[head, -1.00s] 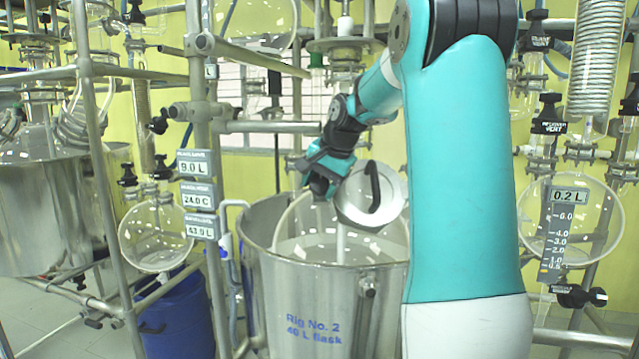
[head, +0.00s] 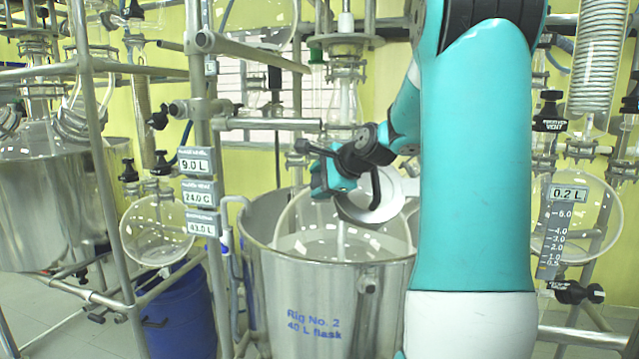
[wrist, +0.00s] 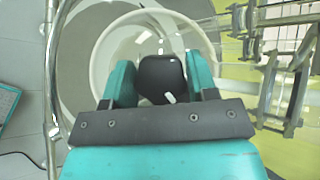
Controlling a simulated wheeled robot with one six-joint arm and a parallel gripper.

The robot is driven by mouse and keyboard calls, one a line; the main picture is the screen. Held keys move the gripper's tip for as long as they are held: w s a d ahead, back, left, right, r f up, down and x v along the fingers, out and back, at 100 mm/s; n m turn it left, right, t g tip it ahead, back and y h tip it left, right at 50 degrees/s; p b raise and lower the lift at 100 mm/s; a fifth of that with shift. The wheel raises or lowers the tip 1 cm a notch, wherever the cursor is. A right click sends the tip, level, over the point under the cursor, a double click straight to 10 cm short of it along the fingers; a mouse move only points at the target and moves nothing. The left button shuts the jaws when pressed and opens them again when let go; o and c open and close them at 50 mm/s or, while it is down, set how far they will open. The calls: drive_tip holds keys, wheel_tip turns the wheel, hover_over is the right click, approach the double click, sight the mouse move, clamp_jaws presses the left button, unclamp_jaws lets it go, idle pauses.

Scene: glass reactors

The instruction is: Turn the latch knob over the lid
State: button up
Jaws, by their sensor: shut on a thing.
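My gripper (head: 328,182) is low over the open-topped steel vessel marked "Rig No. 2 40 L flask" (head: 315,290). In the wrist view its two teal fingers (wrist: 162,85) are shut on a black knob (wrist: 163,72), with one finger on each side. A small white mark shows on the knob. In the head view the knob cannot be made out behind the gripper. A round metal lid (head: 388,200) with a black curved handle (head: 376,190) stands tilted just right of the gripper, partly behind my wrist.
A clear glass bowl (head: 310,245) sits inside the steel vessel. A metal frame post (head: 203,120) with display labels stands to the left, and a horizontal bar (head: 265,124) runs above the gripper. A graduated glass vessel (head: 590,220) is at the right.

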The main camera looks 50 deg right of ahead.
drive_tip(key=m+t+h, duration=0.1)
drive_tip(key=m, duration=0.2)
drive_tip(key=m+t+h, duration=0.1)
drive_tip(key=m, duration=0.1)
drive_tip(key=shift+d+m, duration=0.1)
drive_tip(key=shift+m, duration=0.3)
drive_tip(key=shift+h, duration=0.3)
drive_tip(key=o, duration=0.9)
drive_tip(key=shift+s, duration=0.15)
drive_tip(key=v, duration=1.7)
drive_tip(key=shift+s+r, duration=0.1)
drive_tip(key=shift+s, duration=0.05)
